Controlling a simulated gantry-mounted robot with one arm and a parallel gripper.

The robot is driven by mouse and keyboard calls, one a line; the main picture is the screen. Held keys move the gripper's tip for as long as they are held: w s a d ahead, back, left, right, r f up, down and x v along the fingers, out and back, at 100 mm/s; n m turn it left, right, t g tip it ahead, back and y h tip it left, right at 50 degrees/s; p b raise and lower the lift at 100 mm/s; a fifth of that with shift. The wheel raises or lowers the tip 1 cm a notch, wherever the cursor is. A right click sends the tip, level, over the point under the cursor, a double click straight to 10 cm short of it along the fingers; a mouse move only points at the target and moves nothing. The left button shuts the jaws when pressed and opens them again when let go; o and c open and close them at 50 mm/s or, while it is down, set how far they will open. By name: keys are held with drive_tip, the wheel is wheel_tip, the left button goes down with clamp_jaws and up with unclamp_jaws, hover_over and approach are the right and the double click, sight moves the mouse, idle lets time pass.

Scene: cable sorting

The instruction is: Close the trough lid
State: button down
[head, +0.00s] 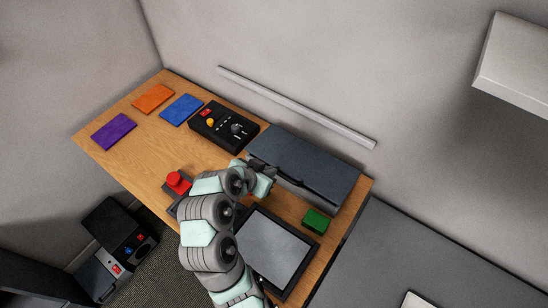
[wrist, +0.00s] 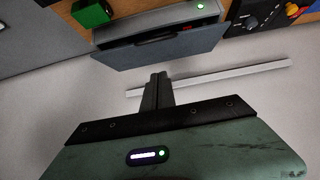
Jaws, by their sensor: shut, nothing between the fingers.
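The trough (head: 318,196) is a long grey box at the back right of the wooden table, below the wall rail. Its dark blue-grey lid (head: 318,162) lies over most of the top in the head view. In the wrist view the lid (wrist: 165,46) is a dark panel at an angle to the lighter trough body (wrist: 150,24), with a dark gap between them. My gripper (wrist: 158,76) is shut and empty, its fingertips close to the lid's edge. I cannot tell whether they touch. In the head view my wrist hides part of the trough's left end.
A black control box (head: 223,125) stands left of the trough. A green block (head: 315,220) and a dark-framed panel (head: 273,250) lie in front. A red button (head: 178,182) is near the front edge. A grey rail (head: 295,106) runs along the wall behind.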

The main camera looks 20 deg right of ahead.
drive_tip(key=s+a+f+x, duration=0.1)
drive_tip(key=f+x, duration=0.1)
drive_tip(key=x, duration=1)
drive_tip(key=shift+f, duration=0.3)
drive_tip(key=shift+f, duration=0.1)
